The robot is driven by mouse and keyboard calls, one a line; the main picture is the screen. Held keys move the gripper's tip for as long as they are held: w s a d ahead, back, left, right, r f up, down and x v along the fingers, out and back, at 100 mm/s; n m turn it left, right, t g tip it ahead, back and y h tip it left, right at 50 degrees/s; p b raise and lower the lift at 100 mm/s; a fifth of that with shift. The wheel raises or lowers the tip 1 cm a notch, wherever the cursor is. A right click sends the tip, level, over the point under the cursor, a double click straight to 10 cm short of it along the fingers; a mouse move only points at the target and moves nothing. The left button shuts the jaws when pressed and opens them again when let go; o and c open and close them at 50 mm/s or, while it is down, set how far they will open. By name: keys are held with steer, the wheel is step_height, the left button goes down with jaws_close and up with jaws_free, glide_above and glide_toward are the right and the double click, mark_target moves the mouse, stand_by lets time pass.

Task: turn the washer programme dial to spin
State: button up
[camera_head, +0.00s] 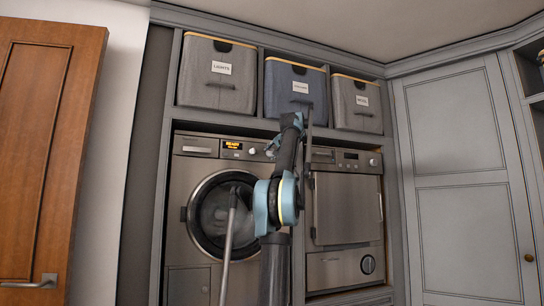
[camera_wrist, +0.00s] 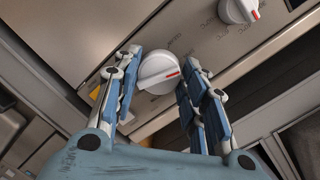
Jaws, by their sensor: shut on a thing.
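The washer (camera_head: 222,215) stands at the left of the bench, with a lit display (camera_head: 233,145) on its panel reading READY. In the wrist view, a round white dial (camera_wrist: 157,76) with a raised grip bar and a red mark sits between the fingertips of my gripper (camera_wrist: 162,70). The fingers are closed on the dial from both sides, and the red mark points right in that view. In the head view my gripper (camera_head: 272,148) is at the right part of the washer panel, and the held dial is hidden there.
A second white knob (camera_wrist: 238,9) is at the upper right of the wrist view; a white knob (camera_head: 252,151) also shows in the head view. A second appliance (camera_head: 345,210) stands right of the washer. Storage bins (camera_head: 217,75) sit above. A grey pole stands before the washer door.

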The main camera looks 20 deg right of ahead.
steer(key=shift+n, duration=0.7)
steer(key=shift+w+h, duration=0.1)
steer(key=shift+h, duration=0.2)
steer(key=o, duration=1.1)
steer(key=shift+c, duration=0.2)
steer(key=s+r, duration=0.1)
steer(key=s, duration=1)
steer(key=shift+s+d+r, duration=0.3)
steer(key=shift+d, duration=0.05)
steer(key=shift+a, duration=0.1)
